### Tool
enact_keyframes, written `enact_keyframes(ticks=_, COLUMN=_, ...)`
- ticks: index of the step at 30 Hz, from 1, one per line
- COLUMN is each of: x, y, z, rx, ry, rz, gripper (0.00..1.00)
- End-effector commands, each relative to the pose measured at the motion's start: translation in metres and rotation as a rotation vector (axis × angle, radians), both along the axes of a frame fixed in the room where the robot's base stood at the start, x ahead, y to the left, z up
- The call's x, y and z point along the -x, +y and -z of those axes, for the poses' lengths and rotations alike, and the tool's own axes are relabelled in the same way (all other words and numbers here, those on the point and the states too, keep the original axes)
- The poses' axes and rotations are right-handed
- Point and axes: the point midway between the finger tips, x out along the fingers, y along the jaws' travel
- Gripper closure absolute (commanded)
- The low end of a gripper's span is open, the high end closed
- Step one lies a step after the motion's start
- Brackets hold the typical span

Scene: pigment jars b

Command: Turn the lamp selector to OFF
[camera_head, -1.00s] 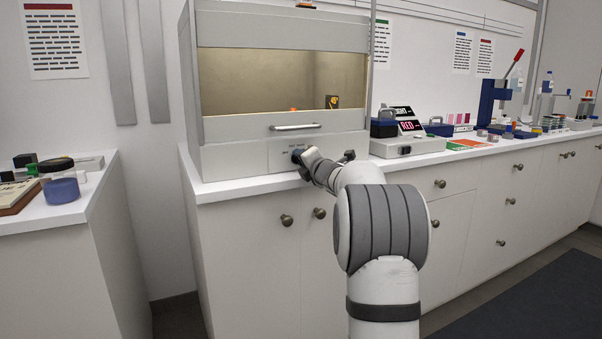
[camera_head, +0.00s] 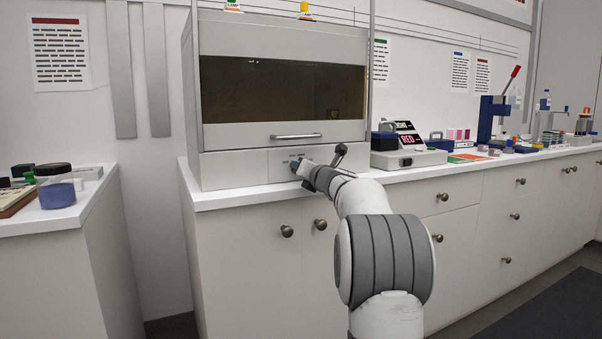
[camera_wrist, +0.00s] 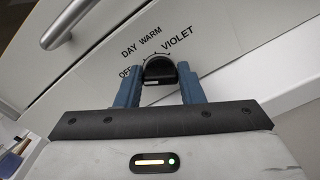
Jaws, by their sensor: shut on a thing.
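The light cabinet (camera_head: 283,40) stands on the counter with its window down and a dark interior. The lamp selector (camera_wrist: 158,68) is a dark round knob on the cabinet's lower front panel, with OFF, DAY, WARM and VIOLET printed around it. My gripper (camera_wrist: 159,80) is shut on the selector, one blue finger on each side. In the head view my gripper (camera_head: 297,167) reaches the panel, and its wrist hides part of it. I cannot tell which label the knob's mark points at.
A metal handle (camera_head: 296,136) runs across the cabinet front above the panel. A grey device with a RED display (camera_head: 408,140) stands to the right. A jar of blue pigment (camera_head: 56,188) sits on the left counter, across a gap.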

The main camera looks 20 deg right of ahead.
Motion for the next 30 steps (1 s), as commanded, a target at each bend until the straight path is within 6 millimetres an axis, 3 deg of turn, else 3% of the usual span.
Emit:
enact_keyframes(ticks=11, x=-0.0002, y=0.0002, z=0.0003, rx=0.007, ry=0.001, rz=0.000, gripper=0.88)
enact_keyframes(ticks=12, x=-0.0002, y=0.0003, z=0.0003, rx=0.006, ry=0.001, rz=0.000, gripper=0.63)
enact_keyframes(ticks=19, x=-0.0001, y=0.0004, z=0.0001, rx=0.005, ry=0.001, rz=0.000, gripper=0.44)
enact_keyframes(ticks=30, x=0.0096, y=-0.0003, z=-0.0010, rx=0.004, ry=0.000, rz=0.000, gripper=0.44)
